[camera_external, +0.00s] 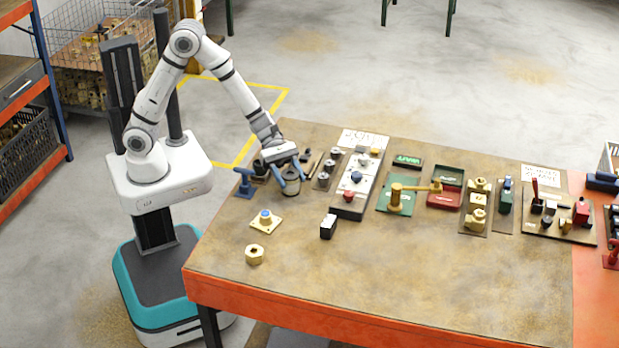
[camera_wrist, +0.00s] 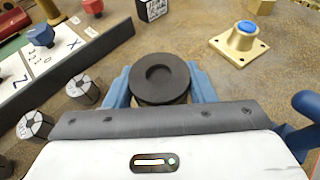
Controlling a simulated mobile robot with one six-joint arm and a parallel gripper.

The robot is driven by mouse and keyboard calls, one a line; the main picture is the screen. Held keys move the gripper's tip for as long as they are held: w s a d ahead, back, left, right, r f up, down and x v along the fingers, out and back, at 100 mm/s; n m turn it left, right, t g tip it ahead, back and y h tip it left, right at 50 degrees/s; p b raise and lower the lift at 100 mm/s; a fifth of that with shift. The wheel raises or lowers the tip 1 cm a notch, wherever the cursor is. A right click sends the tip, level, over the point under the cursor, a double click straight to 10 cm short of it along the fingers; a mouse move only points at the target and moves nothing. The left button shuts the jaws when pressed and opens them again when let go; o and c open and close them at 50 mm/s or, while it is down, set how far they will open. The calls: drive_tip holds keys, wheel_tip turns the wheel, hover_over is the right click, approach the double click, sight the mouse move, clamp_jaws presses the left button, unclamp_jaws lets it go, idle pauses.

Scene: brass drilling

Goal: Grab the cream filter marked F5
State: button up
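A short round cylinder with a dark recessed top (camera_wrist: 160,76) sits between my gripper's blue fingers in the wrist view. A thin tan or cream band shows under its dark rim. It also shows as a pale can (camera_external: 291,187) at the table's left end in the external view, where it appears to stand upright on the table. I cannot read an F5 mark on it. My gripper (camera_external: 289,172) is low over it, with one finger on each side and very close to its wall. I cannot tell whether the fingers touch it.
A blue-knobbed brass flange (camera_external: 265,221), a brass nut (camera_external: 254,254) and a black block (camera_external: 328,227) lie nearby. A blue handled tool (camera_external: 244,182) stands left of my gripper. A lettered panel (camera_external: 356,185) with knobs lies to the right. The table's front middle is clear.

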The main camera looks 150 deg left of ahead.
drive_tip(key=c, duration=0.5)
